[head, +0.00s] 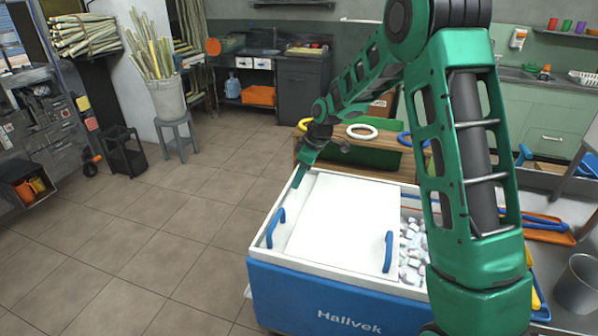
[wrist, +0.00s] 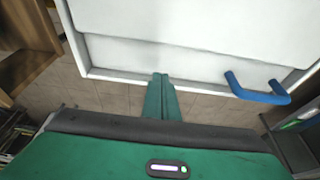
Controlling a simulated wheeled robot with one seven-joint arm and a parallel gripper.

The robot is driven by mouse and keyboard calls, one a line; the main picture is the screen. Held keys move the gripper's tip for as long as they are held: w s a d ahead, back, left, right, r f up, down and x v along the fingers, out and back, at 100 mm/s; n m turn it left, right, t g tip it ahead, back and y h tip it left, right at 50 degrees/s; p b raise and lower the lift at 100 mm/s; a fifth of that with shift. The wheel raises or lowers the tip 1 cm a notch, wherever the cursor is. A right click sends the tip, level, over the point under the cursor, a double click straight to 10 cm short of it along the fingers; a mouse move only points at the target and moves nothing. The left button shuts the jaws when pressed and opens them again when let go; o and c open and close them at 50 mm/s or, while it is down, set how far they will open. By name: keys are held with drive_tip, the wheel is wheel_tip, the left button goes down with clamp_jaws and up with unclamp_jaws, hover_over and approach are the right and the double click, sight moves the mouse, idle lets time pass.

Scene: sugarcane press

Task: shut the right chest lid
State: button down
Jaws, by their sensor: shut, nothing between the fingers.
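The chest (head: 340,306) is blue with a white rim and stands in front of me. The right lid (head: 345,215), a white panel with a blue handle (head: 388,252) at its right end, lies slid to the left over most of the left lid. White ice cubes (head: 412,250) show in the open right part. The left lid's blue handle (head: 275,228) stands at the left end; a blue handle also shows in the wrist view (wrist: 257,90). My gripper (head: 298,178) is shut and empty at the chest's back left corner. In the wrist view its fingertips (wrist: 160,79) overlap the white rim; contact is unclear.
A wooden stand with coloured rings (head: 362,132) is close behind the chest. A steel counter with a grey bucket (head: 579,284) is at the right. My arm hides the chest's right end. The tiled floor (head: 150,240) at the left is clear.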

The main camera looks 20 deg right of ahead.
drive_tip(key=shift+x, duration=0.95)
drive_tip(key=shift+s+d+f, duration=0.1)
drive_tip(key=shift+d+f, duration=0.15)
drive_tip(key=shift+f, duration=0.1)
drive_tip(key=shift+s+d+r, duration=0.1)
drive_tip(key=shift+s+d, duration=0.4)
drive_tip(key=shift+d, duration=0.2)
drive_tip(key=shift+s+d, duration=0.5)
drive_tip(key=shift+d, duration=0.2)
